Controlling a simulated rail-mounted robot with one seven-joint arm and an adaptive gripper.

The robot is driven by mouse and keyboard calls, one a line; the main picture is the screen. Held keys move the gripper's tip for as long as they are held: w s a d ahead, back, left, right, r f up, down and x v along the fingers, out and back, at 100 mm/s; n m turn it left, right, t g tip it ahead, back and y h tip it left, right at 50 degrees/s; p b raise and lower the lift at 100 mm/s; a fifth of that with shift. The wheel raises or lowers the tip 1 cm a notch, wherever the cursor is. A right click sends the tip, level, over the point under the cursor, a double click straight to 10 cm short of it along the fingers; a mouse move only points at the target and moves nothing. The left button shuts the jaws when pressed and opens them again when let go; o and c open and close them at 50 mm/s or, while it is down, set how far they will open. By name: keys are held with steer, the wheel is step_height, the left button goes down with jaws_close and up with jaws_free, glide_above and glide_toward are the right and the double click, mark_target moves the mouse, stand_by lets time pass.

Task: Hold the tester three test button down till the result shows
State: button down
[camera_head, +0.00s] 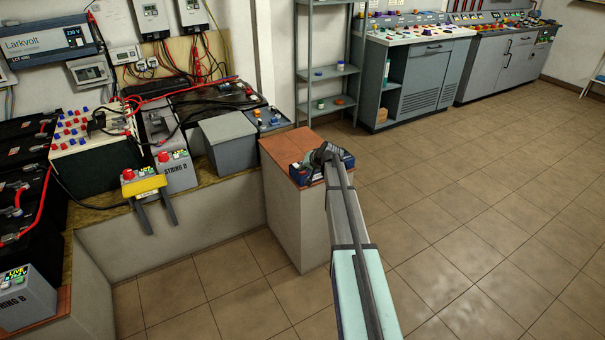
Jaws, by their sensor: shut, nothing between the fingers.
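A dark blue device (348,159), possibly tester three, sits on the tile-topped pedestal (285,147) in the head view. My arm covers much of it, and I cannot make out its label, test button or display. My gripper (309,164) is small and dark at the end of my arm, low over the device's left part. It is shut with nothing held. I cannot tell whether its tips touch the device.
A grey box (229,143) and a small blue unit (270,121) stand on the ledge left of the pedestal. Batteries and cables fill the left. An open shelf (332,72) and control cabinets (416,80) line the back. The right floor is clear.

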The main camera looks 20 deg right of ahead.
mark_target(304, 173)
steer(key=shift+f+b, duration=0.3)
steer(key=shift+f, duration=0.1)
stand_by(0.3)
steer(key=shift+r, duration=0.15)
stand_by(1.8)
steer(key=shift+r+p, duration=0.3)
steer(key=shift+r, duration=0.4)
steer(key=shift+r+p, duration=1)
steer(key=shift+r, duration=1.5)
steer(key=shift+f, duration=0.1)
